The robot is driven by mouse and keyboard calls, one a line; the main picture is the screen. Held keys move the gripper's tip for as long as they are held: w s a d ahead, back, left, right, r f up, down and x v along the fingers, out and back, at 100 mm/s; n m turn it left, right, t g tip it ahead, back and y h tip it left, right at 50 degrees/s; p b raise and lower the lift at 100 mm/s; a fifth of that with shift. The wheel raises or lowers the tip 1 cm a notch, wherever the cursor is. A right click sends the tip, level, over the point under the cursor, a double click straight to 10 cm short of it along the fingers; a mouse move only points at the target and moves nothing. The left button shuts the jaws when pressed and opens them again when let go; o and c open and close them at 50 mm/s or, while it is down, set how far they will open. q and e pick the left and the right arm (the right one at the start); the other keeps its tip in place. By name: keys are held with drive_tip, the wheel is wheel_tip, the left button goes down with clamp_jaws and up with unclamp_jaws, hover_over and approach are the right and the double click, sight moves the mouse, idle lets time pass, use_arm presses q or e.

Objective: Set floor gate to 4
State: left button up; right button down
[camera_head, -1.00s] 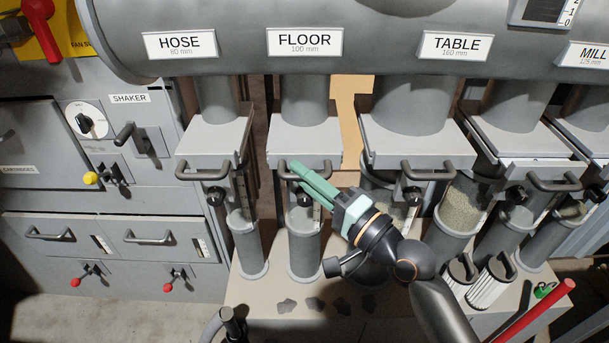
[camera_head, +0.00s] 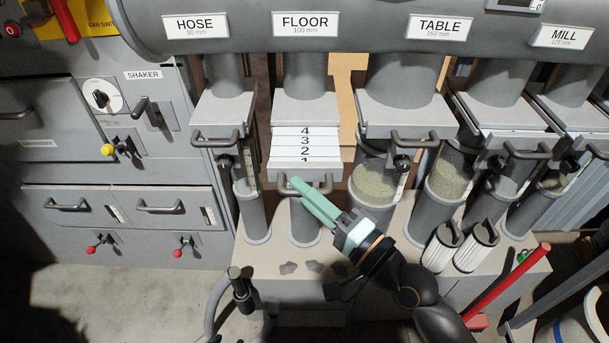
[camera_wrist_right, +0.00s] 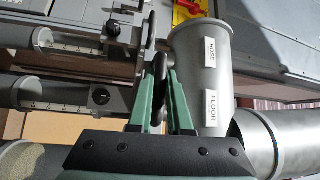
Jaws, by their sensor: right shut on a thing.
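The FLOOR gate (camera_head: 305,146) sits below the FLOOR sign (camera_head: 305,25) on its duct and is slid out toward me. Its white scale shows 4, 3, 2 and, at the front edge, a partly hidden 1. My right gripper (camera_head: 297,183) comes in from the lower right and is shut on the gate's dark handle (camera_head: 326,186). In the right wrist view the handle (camera_wrist_right: 160,72) passes between the green fingers (camera_wrist_right: 164,100). My left gripper is not in view.
The HOSE gate (camera_head: 219,109) and TABLE gate (camera_head: 400,113) stand close on either side with their own handles. Clear cylinders stand below on a bench (camera_head: 262,258). Two white filters (camera_head: 476,247) and a red bar (camera_head: 507,285) are at right.

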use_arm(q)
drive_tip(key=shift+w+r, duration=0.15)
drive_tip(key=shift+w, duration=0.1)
use_arm(e)
drive_tip(key=shift+s+a+f, duration=0.1)
drive_tip(key=shift+f, duration=0.05)
drive_tip(key=c, duration=1)
unclamp_jaws()
drive_tip(key=shift+s, duration=0.1)
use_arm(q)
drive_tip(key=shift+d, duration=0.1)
use_arm(e)
drive_tip(key=shift+o, duration=0.8)
use_arm(q)
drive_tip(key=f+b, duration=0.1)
drive_tip(key=b, duration=0.1)
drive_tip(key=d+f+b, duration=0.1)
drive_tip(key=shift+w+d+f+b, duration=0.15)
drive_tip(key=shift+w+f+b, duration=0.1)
drive_tip(key=shift+b, duration=0.15)
use_arm(e)
drive_tip(key=v, duration=1.2)
drive_tip(key=shift+d, duration=0.3)
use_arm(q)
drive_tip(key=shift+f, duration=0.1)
use_arm(e)
drive_tip(key=shift+s, duration=0.1)
